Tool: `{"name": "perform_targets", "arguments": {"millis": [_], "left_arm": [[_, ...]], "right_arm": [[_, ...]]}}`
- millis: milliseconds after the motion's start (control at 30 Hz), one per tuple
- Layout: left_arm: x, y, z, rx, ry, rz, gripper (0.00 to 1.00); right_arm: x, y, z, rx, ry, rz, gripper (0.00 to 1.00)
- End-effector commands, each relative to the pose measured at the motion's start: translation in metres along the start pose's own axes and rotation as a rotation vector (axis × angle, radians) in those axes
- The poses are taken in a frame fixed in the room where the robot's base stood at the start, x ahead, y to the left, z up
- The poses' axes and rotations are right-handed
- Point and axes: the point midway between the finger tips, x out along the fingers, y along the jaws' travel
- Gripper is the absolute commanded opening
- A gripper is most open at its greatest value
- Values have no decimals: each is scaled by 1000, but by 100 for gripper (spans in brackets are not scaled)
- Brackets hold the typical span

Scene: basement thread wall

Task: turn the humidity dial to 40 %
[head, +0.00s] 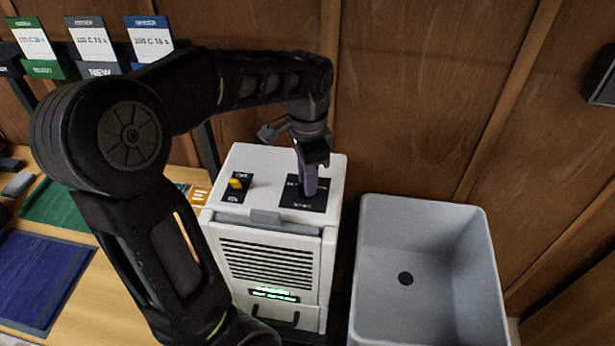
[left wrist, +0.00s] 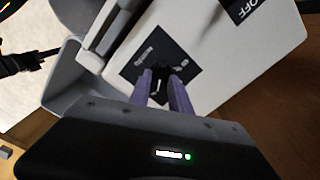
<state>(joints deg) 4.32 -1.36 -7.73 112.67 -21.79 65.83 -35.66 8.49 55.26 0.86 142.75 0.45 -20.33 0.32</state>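The humidity dial (left wrist: 160,74) is a small black knob on a black square plate (head: 320,204) on top of a white dehumidifier (head: 262,160). My left gripper (head: 308,190) points down at the dial, its purple fingers covering most of it in the head view. In the left wrist view the two fingers (left wrist: 161,78) stand on either side of the knob, which fills the gap between them; the gripper looks shut on it. The plate's scale marks are too small and too covered to read the setting. My right gripper is out of view.
A yellow switch (head: 237,184) sits on the dehumidifier's top, left of the dial. A grey sink-like basin (head: 425,220) stands to the right. A wooden wall (head: 410,90) is close behind. Mats (head: 40,275) lie on the bench at left, below card holders (head: 95,45).

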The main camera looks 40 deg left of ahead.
Motion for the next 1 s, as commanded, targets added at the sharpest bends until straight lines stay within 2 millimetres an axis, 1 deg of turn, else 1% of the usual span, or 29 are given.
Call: {"name": "perform_targets", "arguments": {"millis": [33, 100, 333, 467, 567, 833, 900, 1000], "left_arm": [[0, 0, 0, 0, 0, 0, 29], [0, 0, 0, -1, 0, 1, 33], [0, 0, 0, -1, -1, 1, 33], [-6, 0, 0, -1, 1, -1, 33], [-16, 0, -1, -1, 2, -2, 33], [-61, 0, -1, -1, 3, -1, 33], [-69, 0, 0, -1, 2, 0, 33], [-76, 0, 0, -1, 0, 1, 33]], "right_arm": [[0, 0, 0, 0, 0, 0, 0], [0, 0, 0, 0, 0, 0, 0], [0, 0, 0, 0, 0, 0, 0], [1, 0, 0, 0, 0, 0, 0], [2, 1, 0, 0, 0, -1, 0], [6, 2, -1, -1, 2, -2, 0], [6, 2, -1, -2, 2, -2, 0], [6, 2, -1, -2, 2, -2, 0]]}}
